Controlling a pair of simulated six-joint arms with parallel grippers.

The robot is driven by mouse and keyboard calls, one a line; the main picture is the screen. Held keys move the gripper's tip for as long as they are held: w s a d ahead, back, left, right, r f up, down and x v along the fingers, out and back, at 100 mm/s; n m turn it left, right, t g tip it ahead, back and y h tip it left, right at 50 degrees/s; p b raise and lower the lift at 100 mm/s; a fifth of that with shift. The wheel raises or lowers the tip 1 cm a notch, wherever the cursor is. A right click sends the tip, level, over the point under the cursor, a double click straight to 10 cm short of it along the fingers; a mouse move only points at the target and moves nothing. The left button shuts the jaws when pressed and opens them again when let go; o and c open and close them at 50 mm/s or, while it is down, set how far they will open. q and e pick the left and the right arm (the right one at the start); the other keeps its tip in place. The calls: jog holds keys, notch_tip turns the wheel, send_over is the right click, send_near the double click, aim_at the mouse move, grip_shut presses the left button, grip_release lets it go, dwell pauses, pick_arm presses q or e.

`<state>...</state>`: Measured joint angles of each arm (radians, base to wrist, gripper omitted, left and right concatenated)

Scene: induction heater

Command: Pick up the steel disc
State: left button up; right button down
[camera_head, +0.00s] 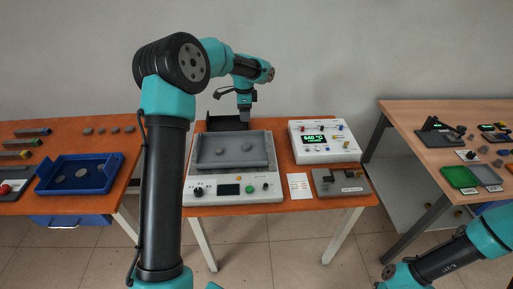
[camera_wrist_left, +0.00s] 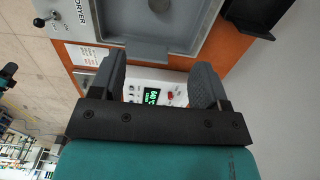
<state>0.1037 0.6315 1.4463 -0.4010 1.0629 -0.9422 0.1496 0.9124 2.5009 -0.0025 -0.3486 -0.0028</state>
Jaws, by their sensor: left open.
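My left gripper (camera_head: 244,115) hangs above the back part of the grey tray on the dryer. In the left wrist view its two black fingers (camera_wrist_left: 160,78) are spread with nothing between them. Small round grey discs, one of them here (camera_head: 220,151), lie in the grey tray (camera_head: 206,163). A grey disc (camera_wrist_left: 158,5) is cut off by the top edge of the left wrist view, beyond the fingertips. More discs (camera_head: 82,172) lie in the blue tray (camera_head: 62,188) at left. I cannot tell which disc is the steel one. My right gripper is out of view.
The dryer (camera_head: 222,190) with knobs and a small display fills the left of the middle table. A white heater box (camera_head: 318,153) with a green display stands right of it, behind a grey plate (camera_head: 328,185). Side tables hold further parts.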

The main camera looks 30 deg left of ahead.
pick_arm(q)
send_over(246, 145)
notch_tip(246, 145, down, 12)
jog(key=shift+r, duration=0.1)
jog(key=shift+f, duration=0.25)
dwell(0.3)
jog(key=shift+s+d+f, duration=0.1)
jog(key=shift+f, duration=2.5)
jog(key=shift+c, duration=0.2)
jog(key=c, duration=1.1)
